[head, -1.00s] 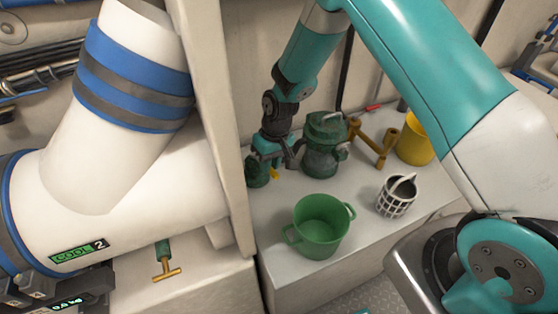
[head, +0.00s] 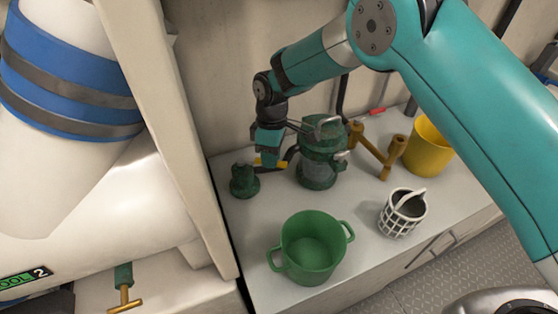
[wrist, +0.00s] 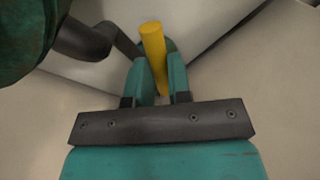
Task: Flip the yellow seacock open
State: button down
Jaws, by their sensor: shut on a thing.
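The seacock (head: 244,182) is a small dark green fitting on the white bench, at the left end near the wall. Its yellow handle (head: 257,162) shows just above and right of the body. My gripper (head: 269,162) is above and to the right of the body, with its jaws shut on the handle. In the wrist view the yellow handle (wrist: 153,45) is a round bar between the two teal fingers (wrist: 160,78), sticking out beyond their tips.
A green strainer housing (head: 318,160) stands close right of my gripper, with a dark hose between. A green bucket (head: 310,250) and white basket (head: 402,213) stand in front. A white partition (head: 165,120) is left.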

jog(key=shift+w+n, duration=0.25)
jog(key=shift+n, duration=0.15)
jog(key=c, duration=1.1)
grip_release()
jog(key=shift+o, duration=0.2)
jog(key=w+r, duration=0.3)
jog(key=r, duration=1.4)
jog(key=shift+w+d, duration=0.2)
jog(key=shift+d, duration=0.1)
